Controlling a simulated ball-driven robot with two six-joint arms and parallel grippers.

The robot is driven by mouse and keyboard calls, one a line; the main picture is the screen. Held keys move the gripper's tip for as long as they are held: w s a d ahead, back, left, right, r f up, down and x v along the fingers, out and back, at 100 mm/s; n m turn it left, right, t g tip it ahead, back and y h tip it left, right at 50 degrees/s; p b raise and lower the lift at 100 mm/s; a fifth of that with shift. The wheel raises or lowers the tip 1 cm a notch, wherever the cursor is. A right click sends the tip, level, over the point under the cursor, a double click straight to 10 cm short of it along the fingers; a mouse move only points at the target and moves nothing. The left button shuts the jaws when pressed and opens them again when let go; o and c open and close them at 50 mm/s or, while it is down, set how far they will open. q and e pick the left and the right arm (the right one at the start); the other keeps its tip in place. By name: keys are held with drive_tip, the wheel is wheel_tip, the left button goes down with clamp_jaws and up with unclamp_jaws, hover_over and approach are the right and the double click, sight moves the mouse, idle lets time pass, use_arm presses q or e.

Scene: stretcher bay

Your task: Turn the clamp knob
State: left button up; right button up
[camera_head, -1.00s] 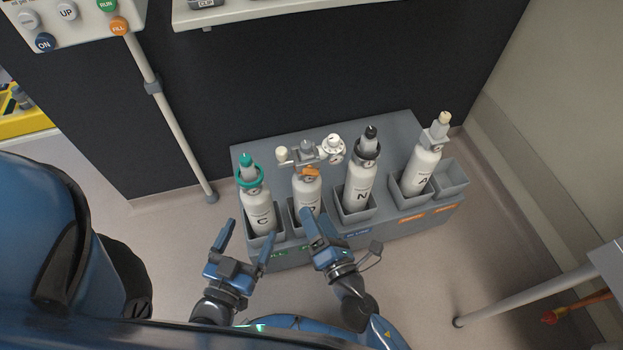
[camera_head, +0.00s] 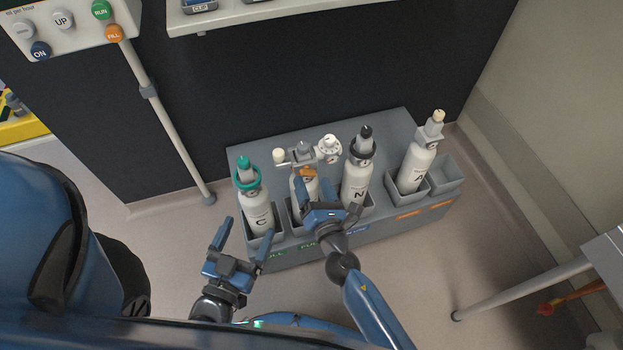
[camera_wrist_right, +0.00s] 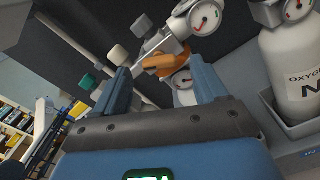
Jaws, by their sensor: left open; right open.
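The second cylinder from the left (camera_head: 297,212) carries a grey clamp fitting (camera_head: 303,153). A pale clamp knob (camera_head: 279,156) sticks out at the fitting's left end. A white gauge (camera_head: 328,147) is at its right end, and an orange part (camera_head: 307,172) is below. My right gripper (camera_head: 328,200) is open in front of this cylinder, below the fitting. In the right wrist view the orange part (camera_wrist_right: 166,62) shows beyond and between the open fingers, with the knob (camera_wrist_right: 117,54) beyond the left finger. My left gripper (camera_head: 245,236) is open and empty, in front of the leftmost cylinder.
A green-collared cylinder (camera_head: 257,212) stands left, a black-collared one (camera_head: 356,185) right, and another (camera_head: 416,167) farther right. All sit in the grey rack (camera_head: 390,222). A control panel (camera_head: 75,30) on a pole is upper left. A shelf (camera_head: 250,18) overhangs behind.

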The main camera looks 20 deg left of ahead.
drive_tip(key=shift+x, duration=0.95)
drive_tip(key=c, duration=1.1)
